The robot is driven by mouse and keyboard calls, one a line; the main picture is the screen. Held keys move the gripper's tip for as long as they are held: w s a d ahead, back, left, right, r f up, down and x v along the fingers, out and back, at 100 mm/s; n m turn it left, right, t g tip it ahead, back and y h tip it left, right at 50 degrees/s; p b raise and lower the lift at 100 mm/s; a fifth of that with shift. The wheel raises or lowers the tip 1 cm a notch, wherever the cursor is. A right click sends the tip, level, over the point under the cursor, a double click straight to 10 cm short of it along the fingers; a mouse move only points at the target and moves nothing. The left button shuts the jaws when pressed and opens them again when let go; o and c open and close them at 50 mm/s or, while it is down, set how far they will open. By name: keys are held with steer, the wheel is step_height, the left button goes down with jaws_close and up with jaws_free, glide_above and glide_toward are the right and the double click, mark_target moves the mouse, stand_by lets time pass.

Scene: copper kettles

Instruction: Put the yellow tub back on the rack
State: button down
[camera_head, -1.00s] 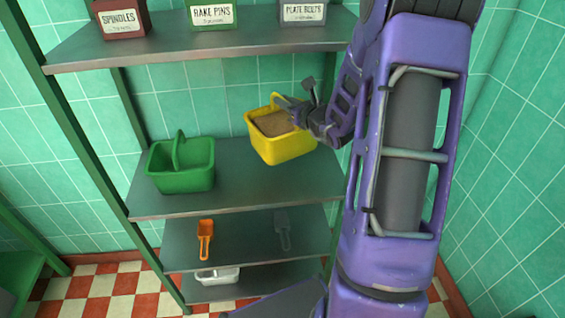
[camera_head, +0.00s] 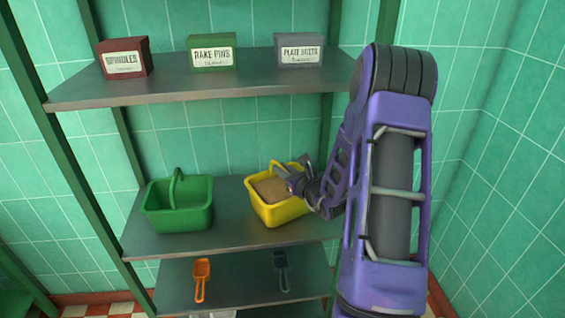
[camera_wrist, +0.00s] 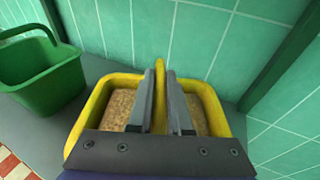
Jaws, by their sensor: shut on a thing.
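The yellow tub (camera_head: 279,210) holds a brown, grainy fill and is at the right part of the rack's middle shelf (camera_head: 228,232). It looks upright and at shelf level; whether its base touches the shelf I cannot tell. My gripper (camera_head: 291,175) is shut on the tub's raised yellow handle, from above and the right. In the wrist view my gripper's two fingers (camera_wrist: 161,100) are on either side of the handle, and the tub's rim (camera_wrist: 85,113) shows around them.
A green tub (camera_head: 178,215) with a raised handle stands to the left on the same shelf, with a gap between. The upper shelf (camera_head: 215,88) bears labelled boxes. An orange scoop (camera_head: 201,279) and a dark scoop (camera_head: 281,270) are on the shelf below. A tiled wall is behind.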

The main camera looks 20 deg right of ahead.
steer(key=shift+w+r, duration=0.1)
steer(key=shift+r, duration=0.1)
steer(key=shift+f, duration=0.15)
steer(key=c, duration=0.8)
jaws_free()
steer(key=shift+c, duration=0.2)
steer(key=shift+s, duration=0.25)
steer(key=v, duration=1.1)
steer(key=shift+s, duration=0.4)
steer(key=shift+d, duration=0.1)
